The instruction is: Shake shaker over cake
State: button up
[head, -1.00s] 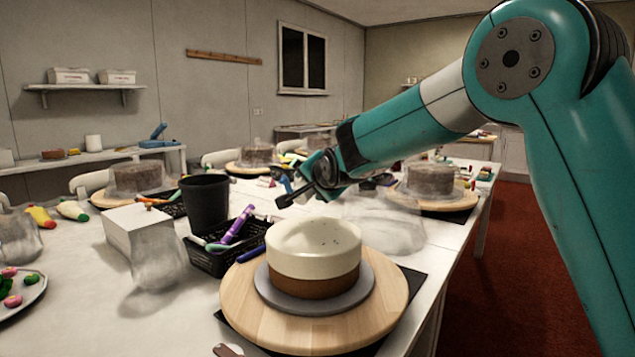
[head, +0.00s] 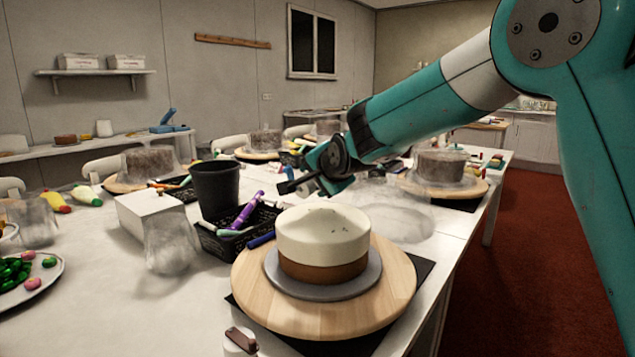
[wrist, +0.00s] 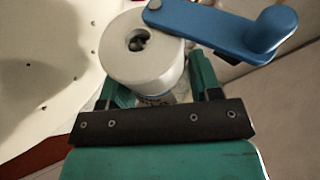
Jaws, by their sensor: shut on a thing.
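The cake (head: 323,238) has a brown lower layer and a cream top with a few dark specks. It stands on a grey disc on a round wooden turntable (head: 392,298) in the head view. My gripper (head: 318,178) is above and behind the cake, over the table. In the wrist view my gripper (wrist: 160,84) is shut on a pale cylindrical shaker (wrist: 150,62) with a dark round hole in its end. A blue handle-like part (wrist: 215,25) lies across its rim.
A black cup (head: 216,190) and a black basket of tools (head: 222,243) stand left of the cake. A white box (head: 150,216), clear glass (head: 170,245) and a plate of green and pink pieces (head: 30,285) are further left. Other cakes on turntables stand behind.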

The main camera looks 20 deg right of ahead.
jog(key=shift+r, duration=0.15)
jog(key=shift+w+d, duration=0.2)
jog(key=shift+d, duration=0.05)
jog(key=shift+s+a+b, duration=0.25)
jog(key=shift+a+b, duration=0.1)
jog(key=shift+b, duration=0.05)
jog(key=shift+r+n+t+b, duration=0.2)
jog(key=shift+n+t+b, duration=0.2)
jog(key=shift+b, duration=0.15)
jog(key=shift+r, duration=0.1)
